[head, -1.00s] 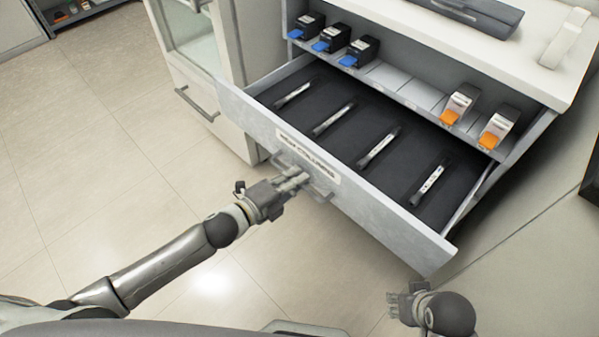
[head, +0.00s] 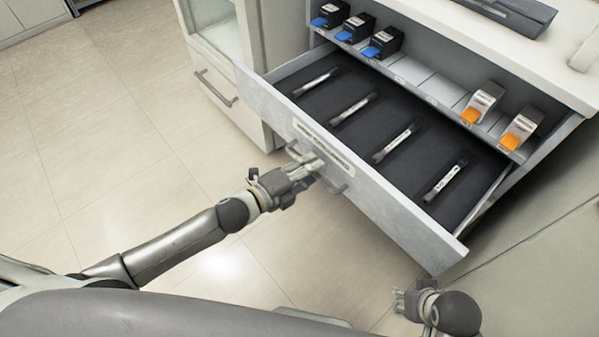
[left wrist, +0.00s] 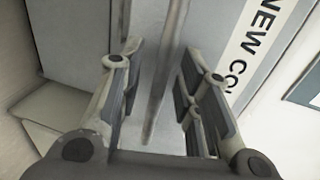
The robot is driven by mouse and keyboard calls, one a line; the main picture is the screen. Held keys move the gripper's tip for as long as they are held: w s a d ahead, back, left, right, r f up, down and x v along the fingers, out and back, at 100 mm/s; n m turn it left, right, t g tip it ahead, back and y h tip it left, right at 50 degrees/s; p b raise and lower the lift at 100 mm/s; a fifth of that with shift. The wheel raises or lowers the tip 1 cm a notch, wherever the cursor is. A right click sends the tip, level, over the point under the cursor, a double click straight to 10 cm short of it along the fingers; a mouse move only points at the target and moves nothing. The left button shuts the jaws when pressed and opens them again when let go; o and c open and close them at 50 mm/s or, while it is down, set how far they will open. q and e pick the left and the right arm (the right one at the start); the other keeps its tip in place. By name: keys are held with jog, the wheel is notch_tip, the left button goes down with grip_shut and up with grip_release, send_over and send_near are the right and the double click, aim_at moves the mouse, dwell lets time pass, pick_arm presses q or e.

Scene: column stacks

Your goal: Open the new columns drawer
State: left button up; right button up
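The new columns drawer (head: 400,205) is pulled out, with a grey front and a label strip (head: 322,145); the left wrist view shows "NEW CO" on the label (left wrist: 262,45). Several dark columns with white labels (head: 393,145) lie on its black liner. The drawer's bar handle (left wrist: 165,75) runs between the fingers of my left gripper (left wrist: 158,90), with gaps on both sides. My left gripper is open around the handle, and it also shows at the drawer front in the head view (head: 312,168). My right gripper (head: 398,300) is low at the right, small in view, apart from the drawer.
Above the drawer is a shelf with blue-tabbed black boxes (head: 384,42) and orange-tabbed white boxes (head: 483,102). A dark case (head: 510,12) lies on the cabinet top. Another handled cabinet front (head: 215,88) is at the left. The tiled floor (head: 110,150) at the left is clear.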

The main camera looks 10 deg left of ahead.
pick_arm(q)
jog(key=v, duration=1.1)
jog(key=shift+s+a, duration=0.25)
jog(key=shift+s, duration=0.1)
